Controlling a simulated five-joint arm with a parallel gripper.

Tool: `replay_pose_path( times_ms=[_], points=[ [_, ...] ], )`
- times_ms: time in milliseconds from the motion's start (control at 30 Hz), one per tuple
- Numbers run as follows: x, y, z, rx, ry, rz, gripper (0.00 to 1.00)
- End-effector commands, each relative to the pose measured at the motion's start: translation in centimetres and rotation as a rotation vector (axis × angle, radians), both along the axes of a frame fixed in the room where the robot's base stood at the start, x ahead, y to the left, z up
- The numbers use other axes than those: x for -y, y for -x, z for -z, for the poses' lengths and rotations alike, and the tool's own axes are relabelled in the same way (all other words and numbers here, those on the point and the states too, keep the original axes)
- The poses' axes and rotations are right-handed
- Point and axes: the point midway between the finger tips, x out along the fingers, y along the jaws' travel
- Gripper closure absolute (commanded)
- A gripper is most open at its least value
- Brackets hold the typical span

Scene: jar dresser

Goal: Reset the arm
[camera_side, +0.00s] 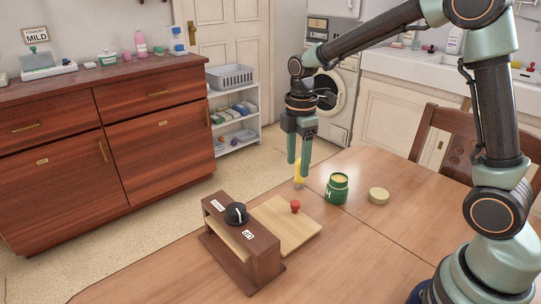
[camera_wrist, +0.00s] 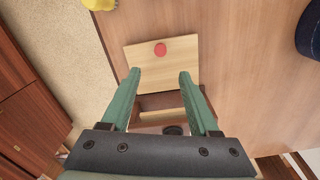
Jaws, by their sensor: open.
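My gripper (camera_side: 298,164) hangs above the table, fingers pointing down, apart and with nothing between them. In the wrist view my gripper (camera_wrist: 160,73) shows two green fingers over the small dark wooden unit. That unit (camera_side: 257,256) stands on the table (camera_side: 365,258) with a black dial (camera_side: 236,213) and white labels on it. A light wooden board (camera_side: 273,217) with a red knob (camera_side: 295,206) extends from it; I cannot tell whether it is a drawer or lid. A green jar (camera_side: 337,190) stands upright and lidless, with pale contents. A pale disc (camera_side: 379,196) lies beside it.
A brown chair (camera_side: 452,141) is at the right. A brown dresser (camera_side: 60,180) and a white shelf (camera_side: 236,124) stand beyond the table. The table's front middle is clear.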

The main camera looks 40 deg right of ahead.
Motion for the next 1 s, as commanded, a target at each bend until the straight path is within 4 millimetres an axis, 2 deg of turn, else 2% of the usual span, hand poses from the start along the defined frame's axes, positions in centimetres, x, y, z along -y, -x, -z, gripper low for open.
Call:
replay_pose_path(
  times_ms=[133,267,400,600,800,1000],
  points=[
    [0.0,0.5,-1.0,0.024,-0.001,0.053,0.39],
    [-0.1,1.9,-3.3,0.085,-0.009,0.205,0.39],
    [-0.1,4.2,-5.9,0.17,-0.038,0.432,0.39],
    [-0.2,7.8,-8.4,0.281,-0.114,0.756,0.39],
    [-0.3,11.0,-9.4,0.369,-0.221,1.055,0.39],
    [-0.3,12.7,-9.5,0.411,-0.303,1.236,0.39]
  ],
)
